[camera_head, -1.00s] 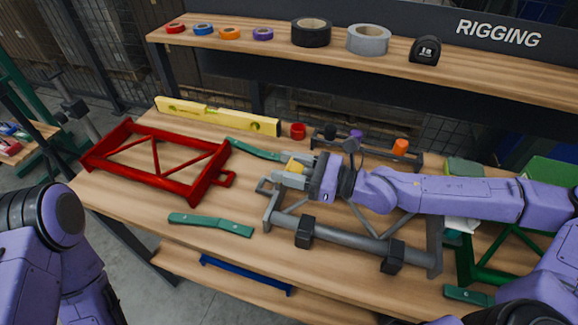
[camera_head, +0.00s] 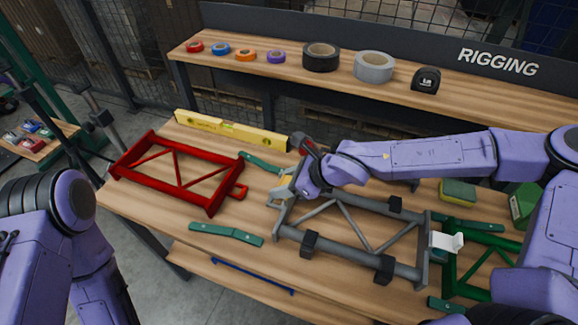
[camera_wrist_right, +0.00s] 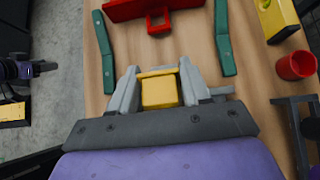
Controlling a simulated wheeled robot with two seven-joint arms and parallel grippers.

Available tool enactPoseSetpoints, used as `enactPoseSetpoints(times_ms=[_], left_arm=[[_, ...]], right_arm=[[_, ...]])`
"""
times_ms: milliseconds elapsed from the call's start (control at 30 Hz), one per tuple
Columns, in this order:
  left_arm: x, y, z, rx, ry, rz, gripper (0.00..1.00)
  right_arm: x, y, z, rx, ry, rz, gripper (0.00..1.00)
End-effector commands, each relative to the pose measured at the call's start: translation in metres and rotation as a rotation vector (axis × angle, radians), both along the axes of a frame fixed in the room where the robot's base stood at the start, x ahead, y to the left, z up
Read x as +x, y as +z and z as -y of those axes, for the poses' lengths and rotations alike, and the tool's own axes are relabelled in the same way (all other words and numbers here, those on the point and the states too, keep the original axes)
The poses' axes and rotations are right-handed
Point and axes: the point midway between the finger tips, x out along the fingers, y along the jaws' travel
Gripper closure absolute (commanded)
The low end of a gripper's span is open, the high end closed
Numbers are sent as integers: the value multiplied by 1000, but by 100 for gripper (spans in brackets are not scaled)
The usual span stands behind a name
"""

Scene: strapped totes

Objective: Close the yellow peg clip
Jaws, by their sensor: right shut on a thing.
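The yellow peg clip (camera_wrist_right: 159,91) sits between the two grey fingers of my right gripper in the wrist view. The fingers press on its left and right sides. I cannot tell from these views whether the clip's jaws are closed. My left arm shows at the left edge of the head view, but its gripper is out of the picture.
A red frame (camera_head: 180,172) lies to the left, with a green strap bar (camera_head: 226,234) in front and another (camera_head: 262,163) behind. A yellow level (camera_head: 232,131) lies at the back. A green frame (camera_head: 449,268) and a sponge (camera_head: 458,190) are at the right. The red cup (camera_wrist_right: 296,66) stands nearby.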

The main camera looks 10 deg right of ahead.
Motion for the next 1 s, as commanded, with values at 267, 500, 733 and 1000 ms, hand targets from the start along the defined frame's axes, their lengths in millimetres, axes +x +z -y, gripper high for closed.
enactPoseSetpoints(times_ms=[267, 500, 733, 1000], left_arm=[[0, 81, 0, 0, 0, 0, 53], [0, 123, 0, 0, 0, 0, 53], [0, 134, 0, 0, 0, 0, 53], [0, 122, 0, 0, 0, 0, 53]], right_arm=[[6, 9, -10, -221, 4, -145, 84], [11, -1, -17, -409, 2, -270, 84], [16, -15, -22, -588, -1, -390, 83], [19, -29, -26, -779, 0, -518, 83]])
